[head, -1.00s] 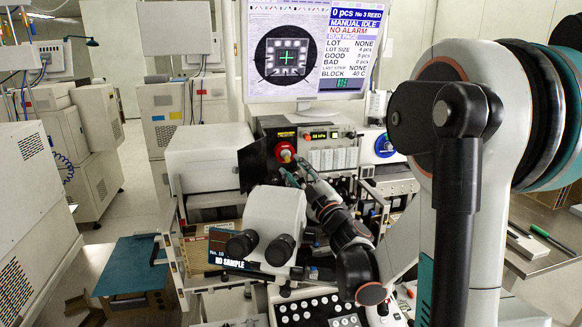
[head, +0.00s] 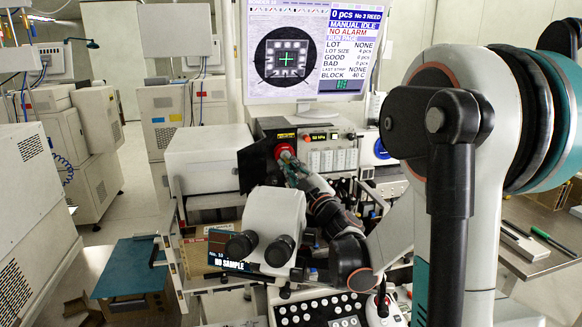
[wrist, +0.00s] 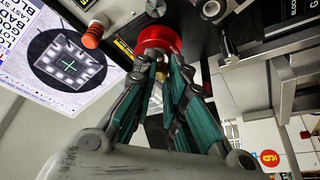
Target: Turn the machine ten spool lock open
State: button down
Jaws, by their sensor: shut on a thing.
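The spool lock, a round red knob (head: 284,149), is on the dark front panel of the machine below the monitor. In the wrist view the red knob (wrist: 158,38) is at the top centre, straight ahead of my fingers. My gripper (head: 287,158) is at the knob, its teal-padded fingers reaching up from the lower right. In the wrist view my gripper (wrist: 161,62) has its fingertips against the knob's near rim, shut on it. The fingertips hide part of the knob, and its turn angle cannot be told.
A smaller orange-red button (wrist: 92,36) sticks out beside the knob in the wrist view. The monitor (head: 314,50) is above the panel. A blue round dial (head: 381,148) is to the right.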

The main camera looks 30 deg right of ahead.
jog(key=shift+n, duration=0.3)
jog(key=n, duration=0.1)
jog(key=n+g+y+p, duration=0.1)
jog(key=n, duration=0.1)
jog(key=n+p, duration=0.1)
jog(key=shift+d+r+n+y, duration=0.1)
jog(key=shift+r+n+y, duration=0.2)
jog(key=shift+y, duration=0.1)
jog(key=shift+n+g+p, duration=1.1)
jog(key=shift+n, duration=1.4)
jog(key=c, duration=1.6)
grip_release()
